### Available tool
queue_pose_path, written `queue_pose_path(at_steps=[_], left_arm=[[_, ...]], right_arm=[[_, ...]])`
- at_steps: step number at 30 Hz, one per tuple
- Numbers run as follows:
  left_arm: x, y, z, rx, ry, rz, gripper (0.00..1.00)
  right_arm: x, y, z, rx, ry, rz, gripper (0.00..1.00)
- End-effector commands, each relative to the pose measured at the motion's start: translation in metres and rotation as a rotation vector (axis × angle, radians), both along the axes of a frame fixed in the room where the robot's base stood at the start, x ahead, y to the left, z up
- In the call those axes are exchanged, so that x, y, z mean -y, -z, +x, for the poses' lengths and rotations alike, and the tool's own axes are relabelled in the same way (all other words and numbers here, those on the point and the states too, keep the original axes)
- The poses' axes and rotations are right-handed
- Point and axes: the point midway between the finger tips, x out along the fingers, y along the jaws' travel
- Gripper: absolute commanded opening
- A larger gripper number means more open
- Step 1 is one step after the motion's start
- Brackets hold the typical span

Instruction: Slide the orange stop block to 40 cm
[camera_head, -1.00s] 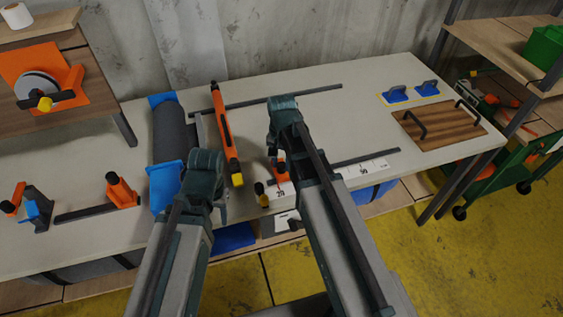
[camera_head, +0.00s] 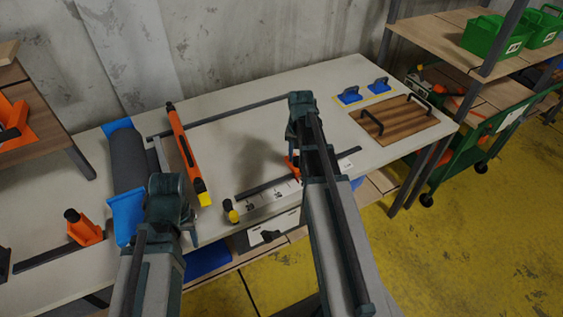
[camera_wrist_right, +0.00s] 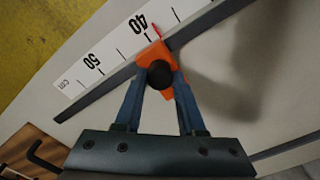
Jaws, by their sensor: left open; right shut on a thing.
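The orange stop block (camera_wrist_right: 150,54), with a black knob (camera_wrist_right: 160,75), sits on the dark rail (camera_wrist_right: 95,92) beside the white centimetre scale (camera_wrist_right: 110,48). Its thin red pointer lies close beside the 40 mark, perhaps slightly on the side away from 50; the exact reading is unclear. My right gripper (camera_wrist_right: 158,84) is shut on the block, one finger on each side of the knob. In the head view the right gripper (camera_head: 298,140) largely hides the block (camera_head: 292,164). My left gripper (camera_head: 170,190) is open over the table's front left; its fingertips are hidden.
An orange bar tool (camera_head: 183,150) and a dark roll with blue ends (camera_head: 128,160) lie near the left gripper. A yellow-and-black piece (camera_head: 230,210) stands at the scale's left end. A wooden board with handles (camera_head: 402,120) and blue-handled tools (camera_head: 349,96) lie right.

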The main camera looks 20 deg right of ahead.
Motion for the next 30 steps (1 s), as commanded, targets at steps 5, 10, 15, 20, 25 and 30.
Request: queue_pose_path(at_steps=[5,10,15,20,25,30], left_arm=[[0.0,0.0,0.0,0.0,0.0,0.0,0.5],[0.0,0.0,0.0,0.0,0.0,0.0,0.5],[0.0,0.0,0.0,0.0,0.0,0.0,0.5],[0.0,0.0,0.0,0.0,0.0,0.0,0.5],[0.0,0.0,0.0,0.0,0.0,0.0,0.5],[0.0,0.0,0.0,0.0,0.0,0.0,0.5]], right_arm=[[0.016,0.0,0.001,-0.001,0.001,-0.001,0.0],[0.018,0.0,0.0,-0.001,-0.001,-0.001,0.0],[0.018,0.0,0.001,-0.001,-0.001,-0.001,0.0],[0.018,0.0,0.001,0.0,-0.001,0.0,0.53],[0.018,0.0,0.001,0.0,-0.001,0.0,0.69],[0.018,0.0,0.001,0.0,-0.001,0.0,0.69]])
